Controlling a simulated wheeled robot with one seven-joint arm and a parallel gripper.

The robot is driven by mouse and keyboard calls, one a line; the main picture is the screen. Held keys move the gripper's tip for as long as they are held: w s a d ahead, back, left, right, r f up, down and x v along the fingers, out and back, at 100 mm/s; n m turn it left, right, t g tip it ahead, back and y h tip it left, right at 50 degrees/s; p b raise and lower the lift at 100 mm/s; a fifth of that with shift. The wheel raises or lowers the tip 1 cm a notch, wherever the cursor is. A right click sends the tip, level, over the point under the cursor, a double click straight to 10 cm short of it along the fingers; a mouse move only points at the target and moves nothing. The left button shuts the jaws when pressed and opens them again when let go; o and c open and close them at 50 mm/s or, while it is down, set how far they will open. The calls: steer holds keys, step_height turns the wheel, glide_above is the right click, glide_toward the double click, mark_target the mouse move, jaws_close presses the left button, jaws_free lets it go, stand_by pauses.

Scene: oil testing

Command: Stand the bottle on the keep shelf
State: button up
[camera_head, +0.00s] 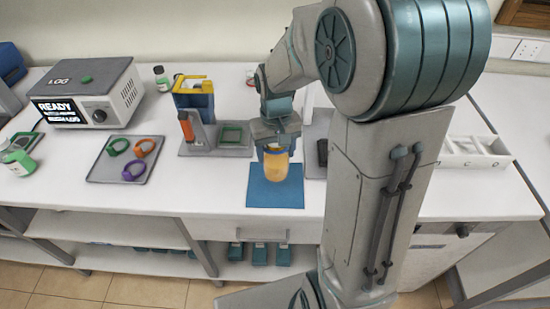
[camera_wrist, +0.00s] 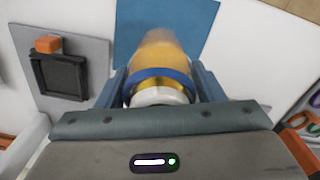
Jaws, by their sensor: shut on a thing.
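My gripper (camera_head: 276,140) is shut on an amber bottle (camera_head: 275,165) over the blue mat (camera_head: 262,196) at the front of the counter. In the wrist view the bottle (camera_wrist: 160,58) has a white cap and a blue ring round its neck, and sits between the two fingers (camera_wrist: 160,88). The bottle looks upright; whether its base touches the mat I cannot tell. A shelf under the counter (camera_head: 255,270) holds several teal holders with pale tops. No label marks it as the keep shelf in these views.
A grey tray with green, orange and purple rings (camera_head: 138,147) lies to the left. A box reading READY (camera_head: 90,95) and a green-capped bottle (camera_head: 18,158) are farther left. A white divided tray (camera_head: 475,150) is at right.

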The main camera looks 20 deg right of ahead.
mark_target(276, 163)
steer(key=shift+f+p, duration=0.35)
steer(key=shift+f, duration=1.65)
steer(key=shift+f, duration=0.1)
steer(key=shift+f, duration=0.15)
steer(key=o, duration=1.3)
steer(key=shift+c, duration=0.2)
